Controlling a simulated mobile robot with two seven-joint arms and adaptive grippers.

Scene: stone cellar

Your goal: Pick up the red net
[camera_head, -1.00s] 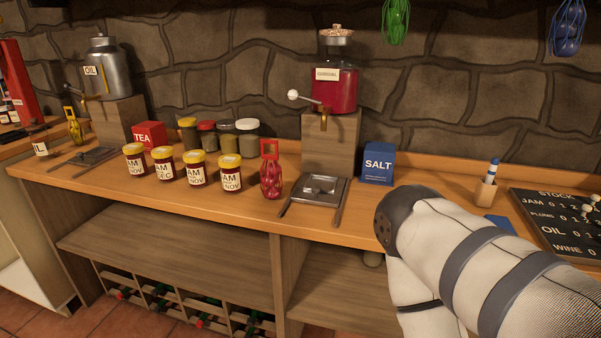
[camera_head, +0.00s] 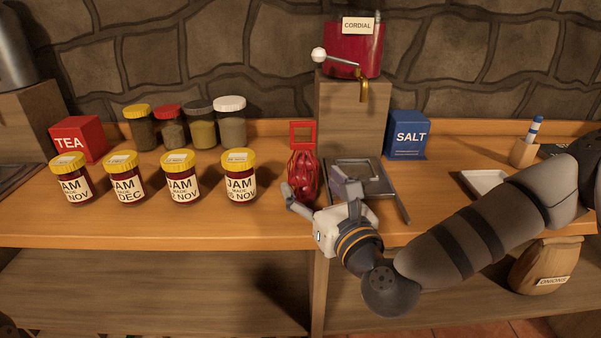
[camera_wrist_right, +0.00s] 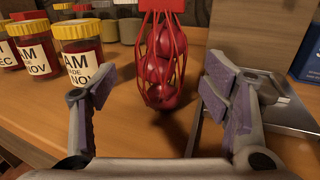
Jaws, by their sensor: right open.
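The red net (camera_head: 302,176) stands upright on the wooden counter, with a square red loop handle on top. In the right wrist view the red net (camera_wrist_right: 162,62) holds round dark red items and sits between and beyond the two fingers. My right gripper (camera_head: 318,192) is open and empty, just in front of the net. The net's base is visible on the counter. My left gripper is in neither current view.
A row of jam jars (camera_head: 239,177) stands left of the net. The cordial dispenser's wooden stand (camera_head: 350,120) and metal drip tray (camera_head: 372,178) are close on the right. A blue salt box (camera_head: 407,135) stands farther right. The counter (camera_head: 200,222) is clear in front of the jars.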

